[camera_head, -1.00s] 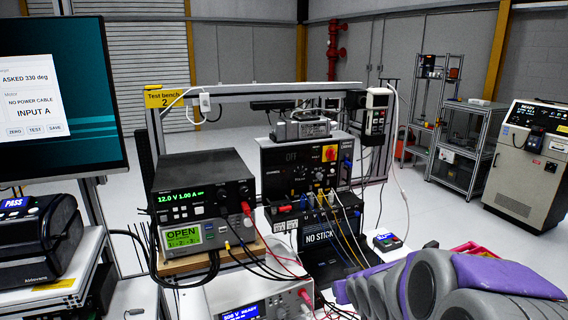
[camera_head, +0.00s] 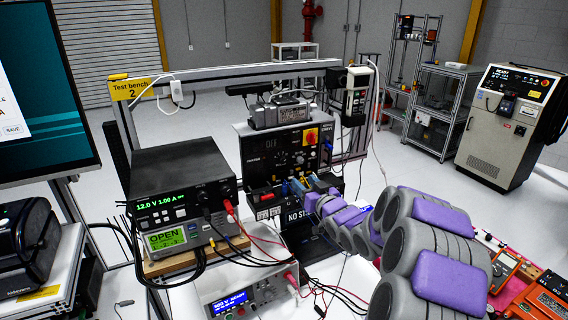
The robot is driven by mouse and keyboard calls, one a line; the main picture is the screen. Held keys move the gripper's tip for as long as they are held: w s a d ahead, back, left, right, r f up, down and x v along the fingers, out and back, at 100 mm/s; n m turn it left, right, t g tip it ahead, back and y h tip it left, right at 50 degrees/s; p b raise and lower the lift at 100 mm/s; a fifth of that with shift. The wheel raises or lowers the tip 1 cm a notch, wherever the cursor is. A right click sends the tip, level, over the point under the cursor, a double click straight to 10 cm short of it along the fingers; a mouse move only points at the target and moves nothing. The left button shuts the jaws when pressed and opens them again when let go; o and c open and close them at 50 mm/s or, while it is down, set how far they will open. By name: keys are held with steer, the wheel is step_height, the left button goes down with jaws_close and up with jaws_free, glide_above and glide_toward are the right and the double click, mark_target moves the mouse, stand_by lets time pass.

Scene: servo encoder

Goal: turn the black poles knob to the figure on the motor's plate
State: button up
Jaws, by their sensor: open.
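The black drive unit (camera_head: 262,152) stands at the centre of the bench, with a dark display and a red and yellow switch (camera_head: 311,136) on its front. Small dark knobs show on its panel, but I cannot tell which is the poles knob or read its setting. A grey motor (camera_head: 280,115) lies on top of the unit. Its plate (camera_head: 291,114) faces me, too small to read. My gripper (camera_head: 297,187) is open in front of the panel's lower part, and hides some of its sockets and leads. I cannot tell whether it touches anything.
A power supply (camera_head: 180,172) with a green-lit meter (camera_head: 165,239) stands left of the unit. Red and black leads hang between it and a white instrument (camera_head: 250,297) below. A handheld device (camera_head: 355,96) hangs from the frame at right. A multimeter (camera_head: 503,268) lies at right.

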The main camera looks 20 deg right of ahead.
mark_target(284, 161)
steer(key=w, duration=1.4)
steer(key=shift+a+f+p, duration=0.1)
steer(key=shift+a+p, duration=0.1)
steer(key=shift+p, duration=0.1)
jaws_close()
